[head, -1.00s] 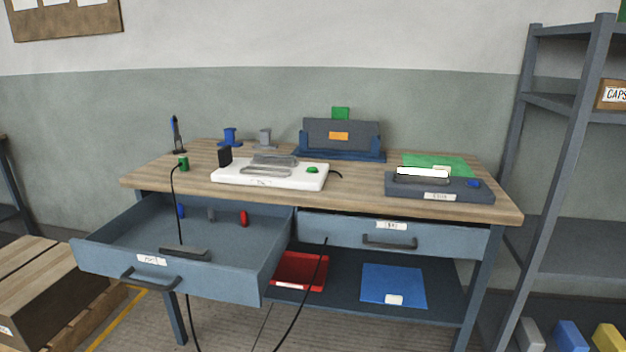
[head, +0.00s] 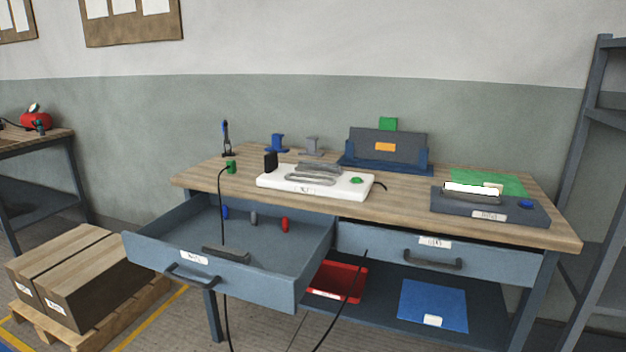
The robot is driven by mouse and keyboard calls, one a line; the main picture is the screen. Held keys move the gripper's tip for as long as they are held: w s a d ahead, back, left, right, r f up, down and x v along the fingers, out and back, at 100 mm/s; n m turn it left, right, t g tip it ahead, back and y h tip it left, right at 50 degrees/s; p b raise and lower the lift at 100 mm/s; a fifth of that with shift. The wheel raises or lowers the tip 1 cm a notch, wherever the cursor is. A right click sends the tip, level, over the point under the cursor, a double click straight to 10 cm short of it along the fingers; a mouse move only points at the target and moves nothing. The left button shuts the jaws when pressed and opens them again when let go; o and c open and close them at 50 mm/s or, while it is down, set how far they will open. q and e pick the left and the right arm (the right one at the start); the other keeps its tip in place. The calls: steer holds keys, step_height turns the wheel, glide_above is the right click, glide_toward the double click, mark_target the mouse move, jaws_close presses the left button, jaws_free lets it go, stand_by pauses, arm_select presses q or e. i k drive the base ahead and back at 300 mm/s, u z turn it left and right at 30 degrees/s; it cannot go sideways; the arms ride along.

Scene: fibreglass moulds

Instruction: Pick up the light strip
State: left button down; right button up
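A bright white strip (head: 472,189), which looks like a light strip, lies on a dark grey base (head: 490,207) at the right of the workbench. The base has a blue button (head: 526,203) and a white label. A dark bar (head: 226,255) shows at the front of the open left drawer (head: 150,242), with a thin black cable running past it. I cannot tell if this bar is also a light. Neither of my grippers is in view.
The wooden bench top (head: 400,205) carries a white board (head: 340,188) with grey curved parts, and a dark blue stand (head: 388,150) behind. The open drawer juts out in front. Black cables hang to the floor. A pallet with boxes (head: 85,270) stands left, a shelf rack (head: 575,180) right.

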mark_target(237, 256)
steer(key=z, duration=1.35)
steer(key=i, duration=1.45)
steer(key=u, duration=3.25)
